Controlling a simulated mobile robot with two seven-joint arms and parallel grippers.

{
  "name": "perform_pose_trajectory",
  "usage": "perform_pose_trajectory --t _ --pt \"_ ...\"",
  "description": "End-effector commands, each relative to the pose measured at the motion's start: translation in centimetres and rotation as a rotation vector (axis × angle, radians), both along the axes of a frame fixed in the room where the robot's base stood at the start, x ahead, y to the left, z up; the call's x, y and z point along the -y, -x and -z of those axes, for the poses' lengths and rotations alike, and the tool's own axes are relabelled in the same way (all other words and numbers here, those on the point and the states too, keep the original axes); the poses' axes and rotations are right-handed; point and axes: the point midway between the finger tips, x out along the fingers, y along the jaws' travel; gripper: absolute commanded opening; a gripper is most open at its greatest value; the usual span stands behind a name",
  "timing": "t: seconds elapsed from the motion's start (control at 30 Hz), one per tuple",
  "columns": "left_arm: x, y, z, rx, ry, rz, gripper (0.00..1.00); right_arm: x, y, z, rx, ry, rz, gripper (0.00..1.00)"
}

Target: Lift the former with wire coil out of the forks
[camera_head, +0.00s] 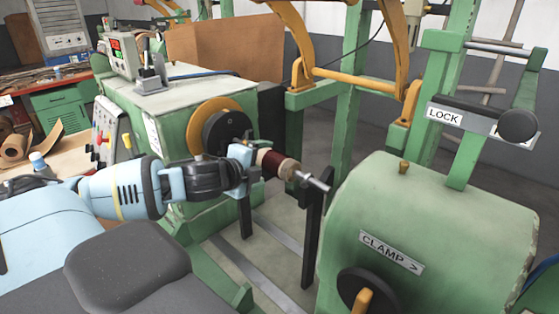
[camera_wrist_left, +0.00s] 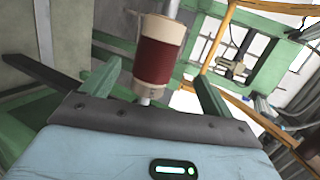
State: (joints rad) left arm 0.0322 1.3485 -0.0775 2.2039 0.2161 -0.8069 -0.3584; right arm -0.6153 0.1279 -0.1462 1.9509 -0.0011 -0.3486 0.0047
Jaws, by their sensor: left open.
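The former with wire coil (camera_head: 277,164) is a pale spool with a dark red winding on a metal shaft (camera_head: 316,183). It lies between two black upright forks (camera_head: 312,230). In the left wrist view the former (camera_wrist_left: 161,52) shows between and beyond my two green fingers. My left gripper (camera_head: 250,160) is at the left end of the former in the head view. It is open, and in the left wrist view (camera_wrist_left: 157,90) a gap shows between each finger and the former. Whether a finger touches the shaft cannot be told. My right gripper is not in view.
The green winding machine (camera_head: 182,95) with its dark round faceplate (camera_head: 226,132) stands behind my left gripper. A green clamp housing (camera_head: 430,225) is close on the right, with a LOCK lever (camera_head: 470,112) above. A yellow frame (camera_head: 355,80) stands behind. Open floor lies below the forks.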

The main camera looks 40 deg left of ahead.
Motion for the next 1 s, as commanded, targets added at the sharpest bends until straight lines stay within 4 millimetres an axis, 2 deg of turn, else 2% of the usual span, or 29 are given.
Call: perform_pose_trajectory --t 0.4,0.8,1.0 --pt "-0.3 -2.0 1.0 -0.002 0.005 -0.002 0.86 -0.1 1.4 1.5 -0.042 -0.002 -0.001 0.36" --pt "-0.3 -2.7 1.2 -0.002 0.004 -0.001 0.86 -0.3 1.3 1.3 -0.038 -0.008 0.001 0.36" --pt "-0.6 -4.4 2.2 -0.001 0.007 -0.001 0.86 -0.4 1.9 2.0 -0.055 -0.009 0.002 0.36"
